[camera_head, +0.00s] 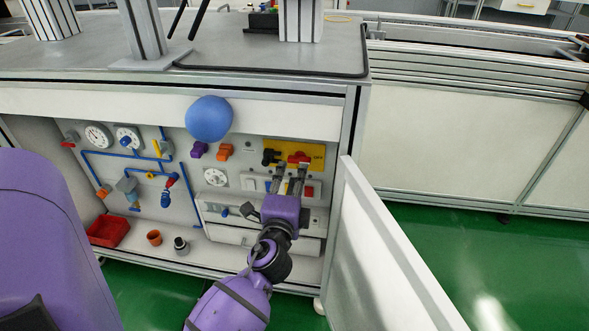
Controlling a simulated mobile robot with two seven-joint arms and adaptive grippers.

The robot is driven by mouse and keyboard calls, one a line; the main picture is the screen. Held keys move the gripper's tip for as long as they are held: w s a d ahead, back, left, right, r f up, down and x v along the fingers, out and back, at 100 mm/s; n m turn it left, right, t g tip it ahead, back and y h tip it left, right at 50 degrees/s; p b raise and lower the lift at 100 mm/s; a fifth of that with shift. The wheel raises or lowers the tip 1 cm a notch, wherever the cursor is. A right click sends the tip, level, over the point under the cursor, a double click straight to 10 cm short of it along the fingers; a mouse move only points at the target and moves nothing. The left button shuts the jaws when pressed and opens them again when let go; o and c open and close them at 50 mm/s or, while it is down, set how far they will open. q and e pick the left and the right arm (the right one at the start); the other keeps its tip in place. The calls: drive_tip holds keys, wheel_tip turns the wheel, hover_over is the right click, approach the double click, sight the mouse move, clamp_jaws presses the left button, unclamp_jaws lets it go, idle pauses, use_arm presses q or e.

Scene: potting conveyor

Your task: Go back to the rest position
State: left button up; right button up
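My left gripper (292,171) reaches into the open cabinet under the workbench, its purple palm below and its two grey fingers pointing at the back panel. The fingers stand apart, with panel showing between them, so it looks open. The fingertips are just below and in front of a red rotary switch (300,157) on a yellow plate (318,151). Whether they touch it, I cannot tell. My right gripper is not in view.
An open white door (385,255) stands close to the right of my arm. A blue ball-like knob (208,119) is at the cabinet's upper edge. Gauges, blue pipes (98,153) and valves fill the left panel. A red bin (108,231) and orange cup (154,238) stand on the cabinet floor.

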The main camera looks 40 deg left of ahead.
use_arm(q)
drive_tip(key=shift+v, duration=1.15)
